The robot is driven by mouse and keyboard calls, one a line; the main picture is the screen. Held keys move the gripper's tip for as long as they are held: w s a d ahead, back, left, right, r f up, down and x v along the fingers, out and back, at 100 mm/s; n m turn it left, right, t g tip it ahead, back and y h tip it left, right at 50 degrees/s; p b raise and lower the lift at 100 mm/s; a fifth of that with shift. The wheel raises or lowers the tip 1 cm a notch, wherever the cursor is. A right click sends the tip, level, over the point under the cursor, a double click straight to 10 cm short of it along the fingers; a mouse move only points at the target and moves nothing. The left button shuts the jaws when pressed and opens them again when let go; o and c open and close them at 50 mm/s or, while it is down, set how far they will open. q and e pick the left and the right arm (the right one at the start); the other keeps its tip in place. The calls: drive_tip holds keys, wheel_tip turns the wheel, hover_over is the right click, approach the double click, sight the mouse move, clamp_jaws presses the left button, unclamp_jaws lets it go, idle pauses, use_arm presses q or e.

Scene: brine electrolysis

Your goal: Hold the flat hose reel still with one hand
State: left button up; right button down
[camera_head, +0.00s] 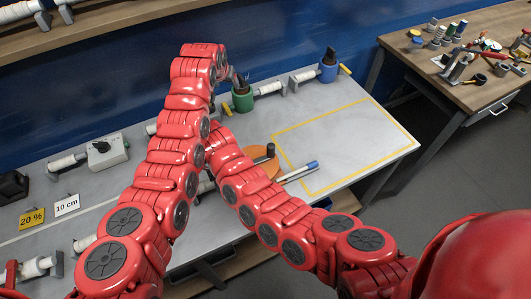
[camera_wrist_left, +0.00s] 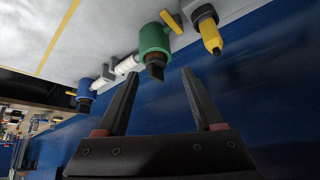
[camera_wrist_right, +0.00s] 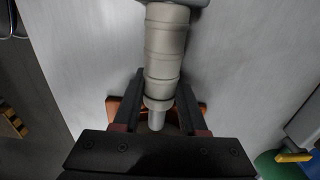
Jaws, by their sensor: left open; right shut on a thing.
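The flat hose reel is an orange disc (camera_head: 264,164) on the grey bench in the head view, partly covered by my right arm. An orange piece (camera_wrist_right: 115,106) also shows behind my right fingers in the right wrist view. My right gripper (camera_wrist_right: 160,78) is shut on a pale grey stepped cylinder (camera_wrist_right: 166,45), which lies between its fingers. In the head view, that gripper is hidden by my arms. My left gripper (camera_wrist_left: 162,76) is open and empty. It is high over the back of the bench, near the green fitting (camera_wrist_left: 154,38) with a yellow lever.
A blue fitting (camera_head: 327,68) and white pipe pieces line the bench's back. The yellow-outlined area (camera_head: 375,120) is clear. A second table (camera_head: 455,50) holds tools. My arms cross above the bench.

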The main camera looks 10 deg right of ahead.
use_arm(q)
drive_tip(key=s+d+f+m+g, duration=0.1)
drive_tip(key=s+d+g, duration=0.2)
drive_tip(key=s+d, duration=0.4)
drive_tip(key=m+g+y, duration=0.1)
drive_tip(key=g+y, duration=0.1)
drive_tip(key=g, duration=0.1)
hover_over(271, 145)
drive_tip(key=shift+s+f, duration=0.1)
drive_tip(key=shift+f, duration=0.35)
wheel_tip(271, 145, down, 12)
drive_tip(key=shift+r, duration=0.25)
drive_tip(key=shift+c, duration=0.3)
drive_tip(key=c, duration=0.9)
drive_tip(key=o, duration=1)
drive_tip(key=shift+c, duration=0.2)
drive_tip(key=shift+r, duration=0.1)
drive_tip(key=shift+r, duration=3.4)
